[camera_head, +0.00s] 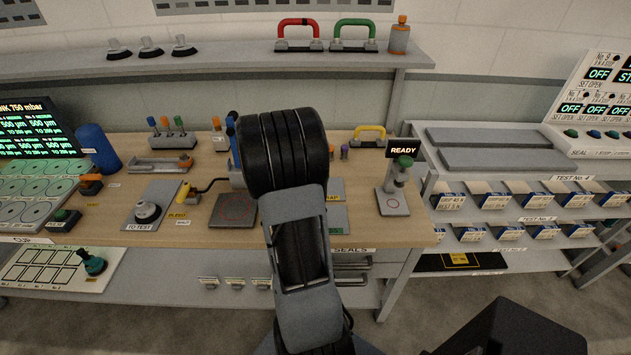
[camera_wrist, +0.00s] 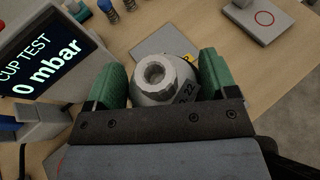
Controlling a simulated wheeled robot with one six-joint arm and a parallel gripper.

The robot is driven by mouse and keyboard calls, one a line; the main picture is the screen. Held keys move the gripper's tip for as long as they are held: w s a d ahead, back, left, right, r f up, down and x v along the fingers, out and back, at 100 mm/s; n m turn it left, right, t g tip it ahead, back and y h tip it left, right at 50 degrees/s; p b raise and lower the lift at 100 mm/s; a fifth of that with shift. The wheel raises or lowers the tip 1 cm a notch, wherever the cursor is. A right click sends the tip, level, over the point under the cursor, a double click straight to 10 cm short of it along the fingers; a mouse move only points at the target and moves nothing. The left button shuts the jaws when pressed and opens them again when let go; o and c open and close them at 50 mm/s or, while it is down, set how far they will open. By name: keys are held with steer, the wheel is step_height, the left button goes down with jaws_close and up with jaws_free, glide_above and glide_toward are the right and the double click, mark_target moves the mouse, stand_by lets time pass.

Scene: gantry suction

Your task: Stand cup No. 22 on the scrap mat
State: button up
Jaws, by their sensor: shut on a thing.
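Cup No. 22 (camera_wrist: 160,82) is a grey fitting with a round hole in its top, and "22" shows on its dark side label. My gripper (camera_wrist: 162,72) is shut on it, with a green pad on each side. In the head view my arm hides the gripper and the cup. A grey mat (camera_head: 337,187) shows beside my arm, with a yellow label ending in "AP" at its edge; it seems to be the scrap mat. In the wrist view a grey mat (camera_wrist: 164,41) lies beyond the cup, partly hidden. I cannot tell whether the cup touches it.
A display (camera_wrist: 42,58) reading "CUP TEST 0 mbar" stands close at left in the wrist view. A green mat (camera_head: 338,220) lies near the bench's front. A stand (camera_head: 393,202) with a "READY" sign is to the right. Bare wood lies between.

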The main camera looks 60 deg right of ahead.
steer(key=f+p+x, duration=0.1)
steer(key=x, duration=0.4)
steer(key=w+a+f+p+x, duration=0.1)
steer(key=x, duration=0.4)
steer(key=f+p+x, duration=0.1)
steer(key=x, duration=0.4)
steer(key=shift+w+a, duration=0.2)
steer(key=shift+w, duration=0.05)
steer(key=shift+d+f, duration=0.2)
steer(key=f, duration=0.3)
steer(key=shift+d+p, duration=0.2)
steer(key=shift+p, duration=0.15)
steer(key=shift+f, duration=0.25)
steer(key=shift+f, duration=0.15)
steer(key=o, duration=0.9)
